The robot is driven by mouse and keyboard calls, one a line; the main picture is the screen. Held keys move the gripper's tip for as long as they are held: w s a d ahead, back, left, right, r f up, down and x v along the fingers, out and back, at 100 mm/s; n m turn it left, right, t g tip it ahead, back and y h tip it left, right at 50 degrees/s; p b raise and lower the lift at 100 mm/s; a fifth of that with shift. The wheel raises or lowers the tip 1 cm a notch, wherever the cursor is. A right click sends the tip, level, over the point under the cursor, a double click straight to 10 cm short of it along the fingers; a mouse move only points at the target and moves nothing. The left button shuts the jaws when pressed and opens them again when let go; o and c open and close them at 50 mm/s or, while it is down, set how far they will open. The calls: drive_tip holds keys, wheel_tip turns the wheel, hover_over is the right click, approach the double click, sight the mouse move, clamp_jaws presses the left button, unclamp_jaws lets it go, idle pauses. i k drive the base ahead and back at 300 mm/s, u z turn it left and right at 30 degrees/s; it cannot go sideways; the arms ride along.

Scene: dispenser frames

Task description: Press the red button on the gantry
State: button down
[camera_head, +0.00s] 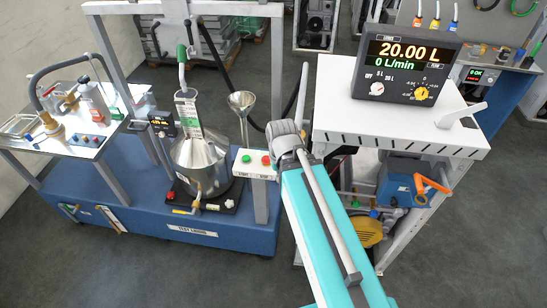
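The red button (265,160) sits on a small white box (255,173) with a green button (246,158) to its left. The box is fixed low on the right post of the grey gantry (180,8). My teal arm reaches up from the bottom of the view, and its grey joint is just right of the box. The red button is uncovered in this view. I cannot make out my gripper or its fingertips, so I see no contact with the button.
A steel vessel (205,170) and a funnel (241,100) stand inside the gantry on a blue base (150,222). A white table (335,115) with a display unit (408,65) stands right of my arm. A bench (60,148) with apparatus is at left. Grey floor is open in front.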

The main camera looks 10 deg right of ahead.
sight(266, 160)
drive_tip(key=z, duration=0.05)
drive_tip(key=k, duration=1.35)
drive_tip(key=u, duration=0.5)
drive_tip(key=i, duration=1.05)
drive_tip(key=z, duration=0.1)
